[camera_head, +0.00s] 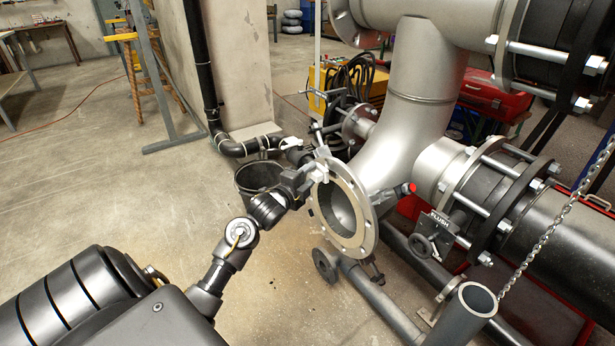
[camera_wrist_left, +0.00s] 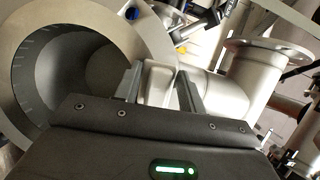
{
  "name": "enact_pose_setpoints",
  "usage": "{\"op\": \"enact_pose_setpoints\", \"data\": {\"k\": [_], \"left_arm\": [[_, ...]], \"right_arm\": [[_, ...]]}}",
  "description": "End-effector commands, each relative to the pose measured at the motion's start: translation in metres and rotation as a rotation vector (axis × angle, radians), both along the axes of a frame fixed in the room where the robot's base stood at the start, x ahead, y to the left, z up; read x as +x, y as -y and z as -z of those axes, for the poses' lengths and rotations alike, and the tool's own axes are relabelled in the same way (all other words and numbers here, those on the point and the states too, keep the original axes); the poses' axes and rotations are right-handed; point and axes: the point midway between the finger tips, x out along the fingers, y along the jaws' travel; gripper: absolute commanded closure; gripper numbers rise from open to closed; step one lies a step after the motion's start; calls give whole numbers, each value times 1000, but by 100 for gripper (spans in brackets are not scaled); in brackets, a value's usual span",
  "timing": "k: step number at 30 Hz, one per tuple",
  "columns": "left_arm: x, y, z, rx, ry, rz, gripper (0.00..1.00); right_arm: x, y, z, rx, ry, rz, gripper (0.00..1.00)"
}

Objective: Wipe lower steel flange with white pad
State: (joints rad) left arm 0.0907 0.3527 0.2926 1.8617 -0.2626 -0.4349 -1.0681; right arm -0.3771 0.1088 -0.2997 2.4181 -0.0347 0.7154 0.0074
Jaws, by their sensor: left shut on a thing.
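The lower steel flange (camera_head: 352,243) is a round ring with bolt holes on the open end of the big steel pipe, facing the front left. My left gripper (camera_head: 316,170) is at the flange's upper left edge. It is shut on the white pad (camera_wrist_left: 158,84), which shows between the two fingers in the left wrist view. The flange face (camera_wrist_left: 140,38) and its dark bore fill the left of that view, close beside the pad. I cannot tell whether the pad touches the flange. My right gripper is not in view.
A dark bucket (camera_head: 258,178) stands on the floor behind my left wrist. A valve with a FLUSH sign (camera_head: 437,226), a hanging chain (camera_head: 560,213) and an upright open pipe (camera_head: 466,312) stand at the right.

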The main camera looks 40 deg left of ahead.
Motion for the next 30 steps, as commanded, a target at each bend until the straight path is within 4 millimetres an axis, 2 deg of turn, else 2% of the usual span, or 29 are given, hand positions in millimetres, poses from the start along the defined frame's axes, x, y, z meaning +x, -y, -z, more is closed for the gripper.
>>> {"op": "enact_pose_setpoints", "data": {"k": [22, 30], "left_arm": [[11, 5, -1, 0, 0, 1, 78], [5, 23, -2, -2, 1, 2, 78]], "right_arm": [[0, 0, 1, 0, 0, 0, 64], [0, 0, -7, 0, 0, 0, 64]]}}
